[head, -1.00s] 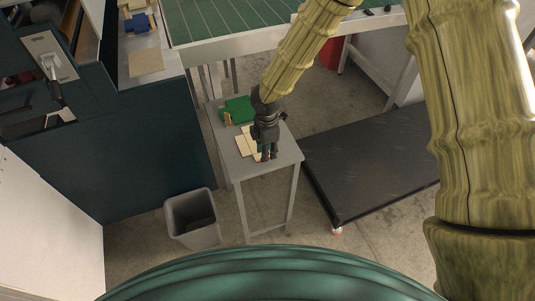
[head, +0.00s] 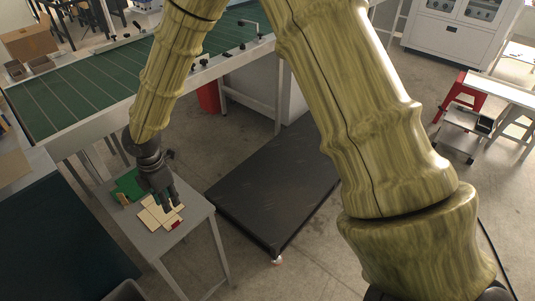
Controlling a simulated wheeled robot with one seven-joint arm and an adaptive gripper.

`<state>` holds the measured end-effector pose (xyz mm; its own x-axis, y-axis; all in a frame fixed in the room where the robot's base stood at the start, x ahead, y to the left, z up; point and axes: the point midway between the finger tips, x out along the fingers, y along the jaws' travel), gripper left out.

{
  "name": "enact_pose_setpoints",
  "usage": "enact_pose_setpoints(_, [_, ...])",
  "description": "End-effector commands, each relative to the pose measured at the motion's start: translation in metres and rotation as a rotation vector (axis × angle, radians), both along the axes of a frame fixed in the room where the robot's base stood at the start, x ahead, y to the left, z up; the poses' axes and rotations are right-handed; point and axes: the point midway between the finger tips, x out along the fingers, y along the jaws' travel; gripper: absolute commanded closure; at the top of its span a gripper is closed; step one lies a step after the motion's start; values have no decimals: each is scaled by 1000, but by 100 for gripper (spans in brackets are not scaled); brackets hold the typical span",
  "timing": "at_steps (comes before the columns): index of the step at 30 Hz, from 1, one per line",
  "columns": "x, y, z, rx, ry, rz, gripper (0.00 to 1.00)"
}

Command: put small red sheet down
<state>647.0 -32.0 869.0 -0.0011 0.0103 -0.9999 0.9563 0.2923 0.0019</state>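A small red sheet (head: 176,224) shows at the near edge of the cream pieces on the small grey table. My gripper (head: 171,206) points down just above and behind it, over the cream pieces (head: 152,219). The red sheet appears to lie on the table, below the fingertips. The fingers are dark and small in this view, so I cannot make out the gap between them or any contact with the red sheet.
The grey table (head: 192,238) also holds a green piece (head: 128,186) behind the cream ones. A black low platform (head: 275,190) stands to its right. A green-topped bench (head: 90,92) is behind. A dark teal cabinet (head: 60,245) is at the left.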

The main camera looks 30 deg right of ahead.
Motion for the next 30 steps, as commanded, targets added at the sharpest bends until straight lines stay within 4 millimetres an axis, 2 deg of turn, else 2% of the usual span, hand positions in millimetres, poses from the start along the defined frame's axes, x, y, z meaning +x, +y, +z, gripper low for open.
enact_pose_setpoints(2, [-14,-2,-20,21,29,-52,73])
enact_pose_setpoints(5, [-46,-6,-60,72,88,-196,73])
enact_pose_setpoints(9, [-107,-18,-125,142,183,-516,73])
enact_pose_setpoints(11, [-133,-26,-150,158,213,-666,73])
enact_pose_setpoints(15, [-192,-55,-198,157,251,-1025,73])
enact_pose_setpoints(18, [-233,-83,-225,131,242,-1277,73])
enact_pose_setpoints(21, [-272,-115,-245,91,201,-1508,73])
enact_pose_setpoints(24, [-303,-147,-255,49,138,-1692,73])
enact_pose_setpoints(27, [-325,-171,-259,18,76,-1815,73])
enact_pose_setpoints(30, [-337,-189,-260,1,33,-1883,73])
